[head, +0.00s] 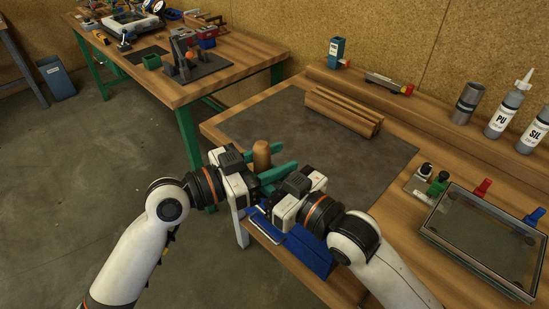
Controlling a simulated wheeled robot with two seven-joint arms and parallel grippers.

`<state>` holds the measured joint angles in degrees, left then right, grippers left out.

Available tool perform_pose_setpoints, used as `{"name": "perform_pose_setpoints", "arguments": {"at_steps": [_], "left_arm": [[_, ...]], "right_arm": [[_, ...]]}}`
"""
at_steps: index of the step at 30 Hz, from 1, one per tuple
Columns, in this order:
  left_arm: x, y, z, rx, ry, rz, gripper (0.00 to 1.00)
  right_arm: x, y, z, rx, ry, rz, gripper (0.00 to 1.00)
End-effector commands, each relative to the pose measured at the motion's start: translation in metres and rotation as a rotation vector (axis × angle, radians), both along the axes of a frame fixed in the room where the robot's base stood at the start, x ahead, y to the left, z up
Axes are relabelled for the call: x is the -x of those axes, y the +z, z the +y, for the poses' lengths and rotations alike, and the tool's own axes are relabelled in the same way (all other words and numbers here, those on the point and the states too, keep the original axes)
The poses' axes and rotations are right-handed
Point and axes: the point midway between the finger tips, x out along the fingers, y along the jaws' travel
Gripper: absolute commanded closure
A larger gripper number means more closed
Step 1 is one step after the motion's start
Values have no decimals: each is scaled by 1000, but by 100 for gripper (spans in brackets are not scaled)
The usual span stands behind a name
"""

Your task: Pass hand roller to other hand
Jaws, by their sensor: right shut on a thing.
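The hand roller (262,155) shows as an upright brown wooden handle with a rounded top, between my two grippers above the front of the bench. Its lower part is hidden behind the grippers. My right gripper (266,188) comes from the right and is shut on the roller, low down; its fingers are partly hidden. My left gripper (282,160) comes from the left. Its green fingers point right and stand apart, one behind the handle and one in front of it. I cannot tell whether they touch it.
A dark mat (350,160) covers the bench, with a bundle of wooden strips (342,112) on it. A glass-topped frame (480,242) lies at the right, near bottles (503,115). A blue item (306,252) is below my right gripper. Another bench (215,80) stands behind left.

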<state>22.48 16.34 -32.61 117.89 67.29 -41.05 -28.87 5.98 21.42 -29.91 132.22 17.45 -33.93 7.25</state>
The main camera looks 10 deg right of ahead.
Motion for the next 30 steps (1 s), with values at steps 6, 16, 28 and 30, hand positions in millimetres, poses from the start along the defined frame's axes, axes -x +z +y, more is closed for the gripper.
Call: {"name": "perform_pose_setpoints", "arguments": {"at_steps": [6,16,28,30], "left_arm": [[1,0,0,0,-1,0,94],[1,1,0,3,-2,-1,100],[0,1,-1,3,0,-2,100],[0,1,-1,4,0,-3,100]], "right_arm": [[0,1,0,-1,0,-2,100],[1,0,1,-2,4,1,49],[3,0,3,-6,10,4,49],[6,0,1,-6,10,4,49]]}}
